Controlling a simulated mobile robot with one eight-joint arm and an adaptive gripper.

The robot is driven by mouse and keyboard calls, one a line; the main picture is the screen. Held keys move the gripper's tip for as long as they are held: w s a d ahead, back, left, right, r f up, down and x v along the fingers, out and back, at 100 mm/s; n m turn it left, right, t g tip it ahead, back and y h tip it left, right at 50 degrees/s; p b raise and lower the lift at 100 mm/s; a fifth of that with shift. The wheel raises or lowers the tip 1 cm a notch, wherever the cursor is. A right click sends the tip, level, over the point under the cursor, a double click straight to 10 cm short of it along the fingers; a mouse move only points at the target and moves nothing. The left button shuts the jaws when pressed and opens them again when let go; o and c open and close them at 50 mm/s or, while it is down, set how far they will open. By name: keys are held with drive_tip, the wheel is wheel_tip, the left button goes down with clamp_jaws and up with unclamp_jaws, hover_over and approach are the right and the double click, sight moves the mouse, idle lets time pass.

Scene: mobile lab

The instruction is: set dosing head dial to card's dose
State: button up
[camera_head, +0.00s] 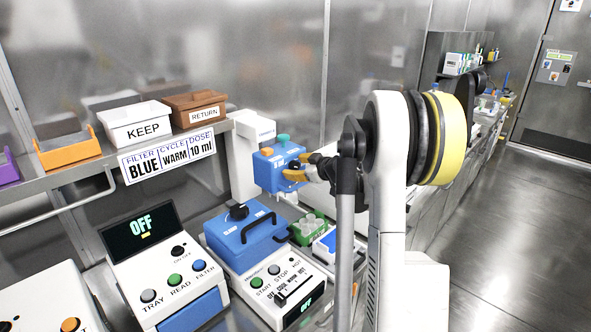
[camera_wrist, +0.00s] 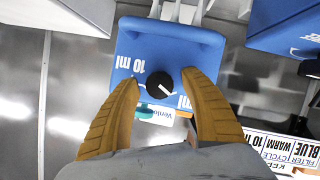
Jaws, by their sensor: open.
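The dosing head (camera_head: 268,174) is a blue box on a white stand, with a teal and an orange knob on top. In the wrist view, its blue face (camera_wrist: 190,45) carries a black round dial (camera_wrist: 161,82) with a pale pointer mark toward the lower right and a white "10 ml" label beside it. Other scale marks are partly hidden. The card (camera_head: 168,157) on the shelf edge reads filter BLUE, cycle WARM, dose 10 ml. My gripper (camera_wrist: 163,79) is open, its yellow fingers on either side of the dial; contact cannot be told. It also shows at the head (camera_head: 298,170).
Below stand a blue-lidded machine (camera_head: 245,240), a reader with an OFF display (camera_head: 142,226) and a green rack (camera_head: 305,230). KEEP (camera_head: 140,113) and RETURN (camera_head: 203,100) bins sit on the shelf. The floor at right (camera_head: 510,220) is clear.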

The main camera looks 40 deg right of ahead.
drive_tip(key=shift+c, duration=0.5)
clamp_jaws()
